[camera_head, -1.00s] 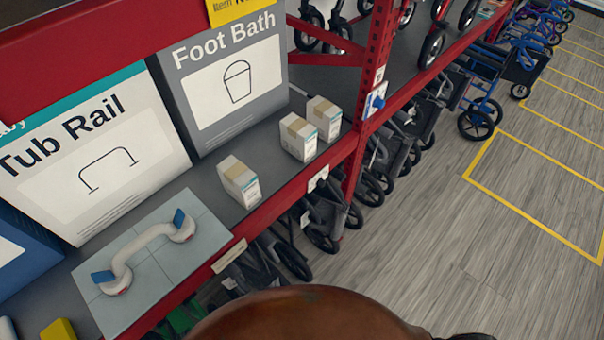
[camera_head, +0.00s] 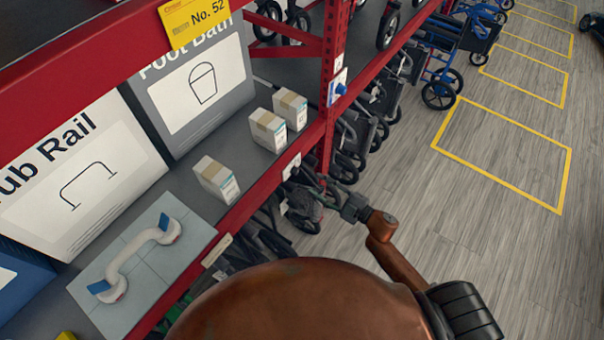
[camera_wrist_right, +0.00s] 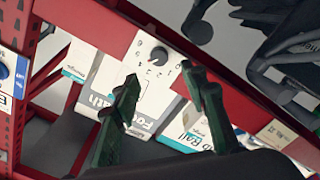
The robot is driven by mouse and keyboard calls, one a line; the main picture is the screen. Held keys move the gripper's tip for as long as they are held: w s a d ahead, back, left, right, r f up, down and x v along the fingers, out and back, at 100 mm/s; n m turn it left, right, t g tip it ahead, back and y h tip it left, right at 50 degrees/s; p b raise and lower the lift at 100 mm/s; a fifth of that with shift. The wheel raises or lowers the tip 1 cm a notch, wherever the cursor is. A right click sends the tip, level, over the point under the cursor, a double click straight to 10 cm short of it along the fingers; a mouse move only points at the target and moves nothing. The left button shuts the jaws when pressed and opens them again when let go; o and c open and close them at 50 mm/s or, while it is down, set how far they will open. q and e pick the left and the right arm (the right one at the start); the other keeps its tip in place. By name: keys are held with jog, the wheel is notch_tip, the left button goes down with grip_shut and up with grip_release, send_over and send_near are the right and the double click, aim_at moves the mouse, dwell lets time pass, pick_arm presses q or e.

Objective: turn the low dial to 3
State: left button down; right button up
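The low dial (camera_wrist_right: 158,53) is a small dark round knob with a reddish mark on a white plate with numbers around it. I cannot read its setting for certain. In the head view its white plate (camera_head: 291,166) is on the red shelf edge, and the knob is too small to make out. My right gripper (camera_head: 322,187) is just right of the plate. In the right wrist view my right gripper (camera_wrist_right: 163,80) is open and empty, its two dark green fingers apart below the dial. The fingers look clear of the knob. My left gripper is not in view.
A blue dial (camera_head: 341,89) is on the red upright, higher up. Small boxes (camera_head: 216,179) and a tile with a grab rail (camera_head: 142,262) are on the shelf. Folded walkers (camera_head: 300,207) stand beneath the shelf edge near my right gripper.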

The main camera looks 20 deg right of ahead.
aim_at(297, 173)
jog(key=p+x, duration=0.1)
jog(key=x, duration=0.6)
jog(key=shift+w+a+r, duration=0.1)
jog(key=shift+w+a, duration=0.15)
grip_shut()
